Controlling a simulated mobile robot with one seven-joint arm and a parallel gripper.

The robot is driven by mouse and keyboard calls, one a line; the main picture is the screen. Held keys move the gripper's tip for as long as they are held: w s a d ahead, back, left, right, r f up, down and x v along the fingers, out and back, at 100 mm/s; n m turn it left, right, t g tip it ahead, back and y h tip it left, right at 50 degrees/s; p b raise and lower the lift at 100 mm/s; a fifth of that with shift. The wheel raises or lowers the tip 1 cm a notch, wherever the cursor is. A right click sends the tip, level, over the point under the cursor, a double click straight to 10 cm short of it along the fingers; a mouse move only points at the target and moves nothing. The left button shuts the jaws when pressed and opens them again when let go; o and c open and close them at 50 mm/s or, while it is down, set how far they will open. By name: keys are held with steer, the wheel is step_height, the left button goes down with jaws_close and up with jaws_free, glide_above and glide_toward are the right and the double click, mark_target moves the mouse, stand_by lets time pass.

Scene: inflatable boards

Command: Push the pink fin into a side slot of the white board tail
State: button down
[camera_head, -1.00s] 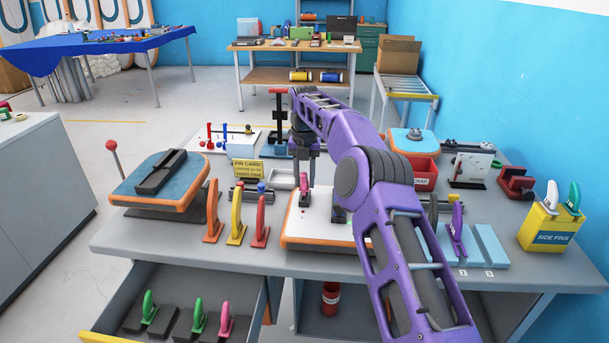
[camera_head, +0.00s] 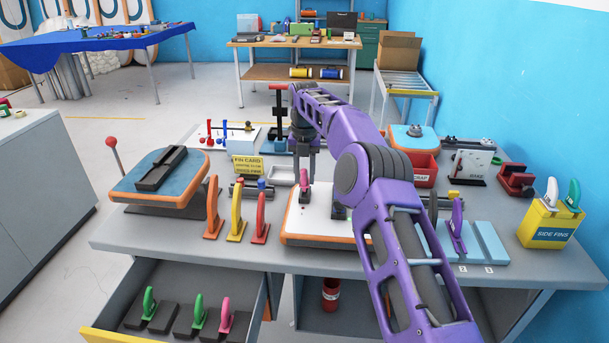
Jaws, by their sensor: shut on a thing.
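The white board tail (camera_head: 327,222) with an orange rim lies flat on the workbench, right of centre. My gripper (camera_head: 304,178) points down over its far left part and is shut on the pink fin (camera_head: 304,182). The fin is upright, with a dark foot (camera_head: 303,197) at or just above the white surface. I cannot tell whether the foot is in a slot or apart from the board. My purple arm hides the board's right part.
Orange (camera_head: 213,210), yellow (camera_head: 237,212) and red (camera_head: 261,219) fins stand left of the board. An open drawer (camera_head: 180,310) in front holds green and pink fins. A red scrap bin (camera_head: 424,170) stands behind the arm. A yellow side-fins box (camera_head: 549,226) is far right.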

mark_target(304, 183)
steer(key=shift+f, duration=1.6)
steer(key=shift+c, duration=2.3)
jaws_free()
steer(key=shift+r, duration=0.1)
